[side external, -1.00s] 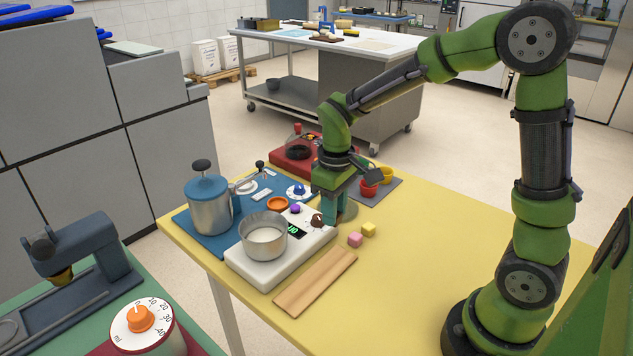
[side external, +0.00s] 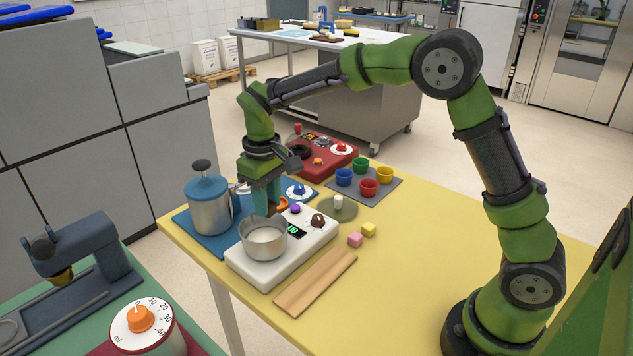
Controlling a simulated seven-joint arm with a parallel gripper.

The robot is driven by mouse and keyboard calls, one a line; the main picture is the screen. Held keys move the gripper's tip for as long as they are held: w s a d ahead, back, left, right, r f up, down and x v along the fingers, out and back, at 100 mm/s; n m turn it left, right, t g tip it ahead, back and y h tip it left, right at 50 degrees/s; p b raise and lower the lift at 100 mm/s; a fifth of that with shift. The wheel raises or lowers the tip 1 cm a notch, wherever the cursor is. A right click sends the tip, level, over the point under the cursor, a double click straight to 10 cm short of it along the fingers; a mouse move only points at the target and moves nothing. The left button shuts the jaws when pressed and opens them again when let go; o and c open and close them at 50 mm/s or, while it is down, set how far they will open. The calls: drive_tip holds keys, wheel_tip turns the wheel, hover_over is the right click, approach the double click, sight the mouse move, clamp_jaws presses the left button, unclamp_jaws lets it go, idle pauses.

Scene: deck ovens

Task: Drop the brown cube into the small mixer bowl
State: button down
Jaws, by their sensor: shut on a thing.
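The small mixer bowl (side external: 264,243) is a metal bowl with pale contents. It sits at the left end of a white base with a green display (side external: 295,230). My gripper (side external: 268,208) points down above the bowl's far rim. It is shut on a small brown cube (side external: 272,211), which shows only as a small patch between the fingertips. The cube's other faces are hidden by the fingers.
A blue-lidded metal pot (side external: 211,205) stands close left of my gripper. Coloured cups (side external: 369,187) stand on a grey mat behind. The table's right front is clear.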

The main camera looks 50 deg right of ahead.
sight(270, 204)
drive_tip(key=shift+f, duration=1.25)
drive_tip(key=c, duration=0.8)
unclamp_jaws()
wheel_tip(270, 204, up, 17)
drive_tip(key=shift+f, duration=0.1)
drive_tip(key=s+d+f+m+t, duration=0.1)
drive_tip(key=s+t, duration=0.1)
drive_tip(key=s, duration=0.5)
drive_tip(key=s+d+f+m+t+y, duration=0.1)
drive_tip(key=s+d+m+t, duration=0.1)
drive_tip(key=s, duration=0.6)
drive_tip(key=s+d+f+m+t+y, duration=0.1)
drive_tip(key=s+d+m+t, duration=0.1)
drive_tip(key=s, duration=0.5)
drive_tip(key=shift+s+f+t, duration=0.25)
drive_tip(key=shift+s+t, duration=0.05)
drive_tip(key=shift+t, duration=0.3)
